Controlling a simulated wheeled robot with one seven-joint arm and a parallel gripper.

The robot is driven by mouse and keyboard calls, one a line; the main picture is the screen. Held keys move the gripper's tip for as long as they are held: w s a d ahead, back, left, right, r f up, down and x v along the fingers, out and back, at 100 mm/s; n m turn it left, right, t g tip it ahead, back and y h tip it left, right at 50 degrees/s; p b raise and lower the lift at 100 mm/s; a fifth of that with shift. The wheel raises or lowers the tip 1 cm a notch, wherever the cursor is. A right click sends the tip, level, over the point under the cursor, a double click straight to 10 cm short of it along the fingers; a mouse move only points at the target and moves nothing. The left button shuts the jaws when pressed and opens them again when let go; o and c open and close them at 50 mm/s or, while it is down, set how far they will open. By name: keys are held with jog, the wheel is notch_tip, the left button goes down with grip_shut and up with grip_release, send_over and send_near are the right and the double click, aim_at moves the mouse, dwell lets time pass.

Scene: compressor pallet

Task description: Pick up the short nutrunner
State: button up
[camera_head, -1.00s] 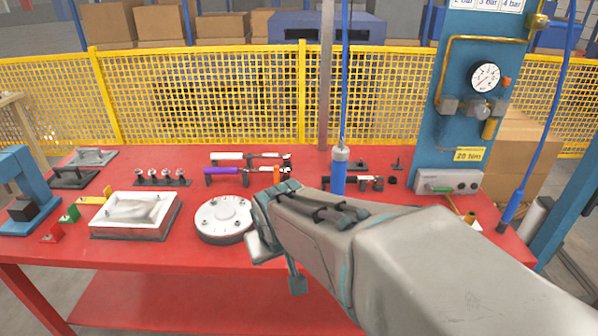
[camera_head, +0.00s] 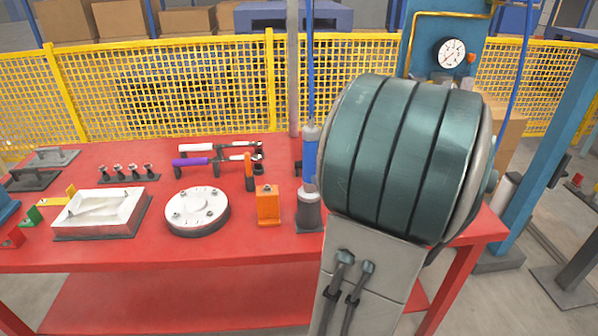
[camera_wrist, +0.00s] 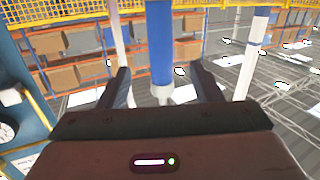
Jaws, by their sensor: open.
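A blue cylindrical tool (camera_head: 311,150) hangs upright on a blue hose above the bench, left of my arm; I take it for the nutrunner, but cannot tell whether it is the short one. A blue cylinder with a pale tip (camera_wrist: 161,50) also shows in the wrist view, upright in the space between my fingers; whether it is the same tool is unclear. My gripper (camera_wrist: 160,68) is open, with a dark finger on each side of that cylinder and no clear contact. In the head view my arm hides my gripper.
The red bench (camera_head: 150,240) holds a round flange (camera_head: 197,212), a pale block (camera_head: 100,213), an orange box (camera_head: 267,205), a dark grey cup-like stand (camera_head: 309,212) and white- and purple-handled tools (camera_head: 193,161). A yellow mesh fence (camera_head: 160,95) stands behind. A blue gauge panel (camera_head: 455,25) stands right.

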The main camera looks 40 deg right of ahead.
jog(key=w+d+t+p, duration=0.1)
jog(key=w, duration=1.1)
jog(key=shift+w+d+y, duration=0.2)
jog(key=shift+d+y, duration=0.1)
jog(key=shift+f, duration=0.1)
grip_shut()
